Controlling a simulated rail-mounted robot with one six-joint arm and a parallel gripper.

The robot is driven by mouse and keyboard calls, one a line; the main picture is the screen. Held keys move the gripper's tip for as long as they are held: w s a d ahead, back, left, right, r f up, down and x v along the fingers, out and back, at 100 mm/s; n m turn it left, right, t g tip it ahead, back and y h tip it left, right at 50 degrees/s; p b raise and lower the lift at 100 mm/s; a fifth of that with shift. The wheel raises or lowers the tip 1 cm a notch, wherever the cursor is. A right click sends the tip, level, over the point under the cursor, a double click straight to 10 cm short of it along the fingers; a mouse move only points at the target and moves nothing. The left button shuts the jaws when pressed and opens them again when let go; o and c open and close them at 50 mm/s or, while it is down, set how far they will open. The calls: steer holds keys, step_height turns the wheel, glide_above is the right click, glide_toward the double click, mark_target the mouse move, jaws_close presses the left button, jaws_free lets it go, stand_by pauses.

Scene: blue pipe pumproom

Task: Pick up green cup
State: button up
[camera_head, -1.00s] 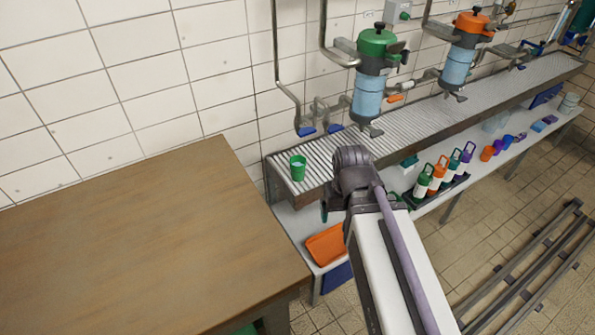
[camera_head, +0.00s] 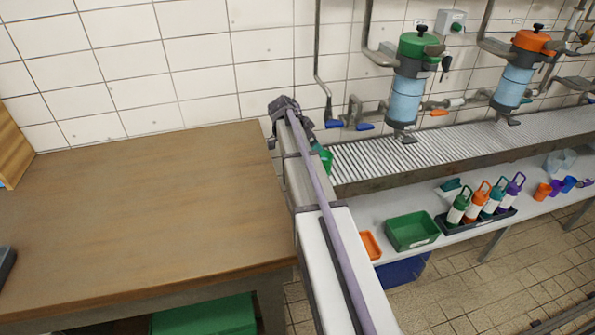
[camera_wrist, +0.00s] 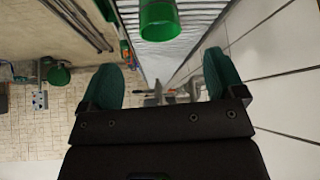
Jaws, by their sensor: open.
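The green cup (camera_head: 326,160) stands at the left end of the ribbed metal counter in the head view. My arm hides part of it. In the wrist view, the green cup (camera_wrist: 160,20) is at the top edge, partly cut off. My gripper (camera_wrist: 161,75) is open and empty, its two green fingers apart. The cup lies beyond the fingertips, roughly in line with the space between them, and is not touched. In the head view the fingers are mostly hidden behind my wrist.
A wooden table (camera_head: 150,210) fills the left, close to the counter (camera_head: 440,155). Pipes and a green-topped cylinder (camera_head: 407,90) stand over the counter. The lower shelf holds a green bin (camera_head: 412,231) and a rack of bottles (camera_head: 480,215). The wall is close behind.

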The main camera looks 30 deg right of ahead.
mark_target(324, 161)
steer(key=b+x, duration=1)
steer(key=x, duration=0.2)
steer(key=shift+s+a+f, duration=0.1)
steer(key=shift+s+f, duration=0.05)
steer(key=shift+f, duration=0.05)
steer(key=shift+r, duration=0.2)
steer(key=c, duration=1.2)
steer(key=shift+o, duration=0.2)
